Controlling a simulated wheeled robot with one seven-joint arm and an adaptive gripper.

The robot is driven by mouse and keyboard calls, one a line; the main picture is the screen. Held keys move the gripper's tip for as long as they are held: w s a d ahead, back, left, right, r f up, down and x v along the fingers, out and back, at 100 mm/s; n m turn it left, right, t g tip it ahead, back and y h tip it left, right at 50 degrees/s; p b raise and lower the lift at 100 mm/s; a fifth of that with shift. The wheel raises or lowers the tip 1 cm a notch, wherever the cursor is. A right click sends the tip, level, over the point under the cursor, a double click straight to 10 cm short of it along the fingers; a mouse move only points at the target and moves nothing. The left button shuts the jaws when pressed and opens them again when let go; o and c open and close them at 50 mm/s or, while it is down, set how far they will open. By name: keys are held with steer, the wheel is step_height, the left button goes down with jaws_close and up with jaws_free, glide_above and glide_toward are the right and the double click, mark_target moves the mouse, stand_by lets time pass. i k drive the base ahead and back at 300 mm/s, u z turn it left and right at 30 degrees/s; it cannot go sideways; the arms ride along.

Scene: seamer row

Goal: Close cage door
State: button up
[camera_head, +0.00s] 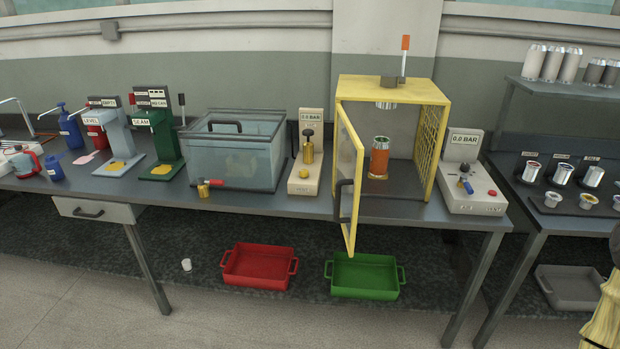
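A yellow-framed cage (438,92) stands on the grey bench, right of centre, with mesh on its right side. Its door (350,165), a clear panel in a yellow frame, is hinged at the cage's left front edge. The door stands wide open and swings out past the bench's front edge. A dark handle (343,201) is on the door. Inside the cage an orange can (379,158) stands upright beneath a round metal head. A lever with an orange grip (405,43) rises from the cage top.
Left of the cage are a pressure unit (306,180) and a clear water tank (232,158). Right of it is another pressure unit (474,195). Red (259,267) and green (365,276) trays lie below the bench. Floor at front left is clear.

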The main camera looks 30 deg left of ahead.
mark_target(338, 217)
steer(key=u, duration=0.75)
steer(key=i, duration=1)
steer(key=k, duration=0.3)
steer(key=u, duration=0.05)
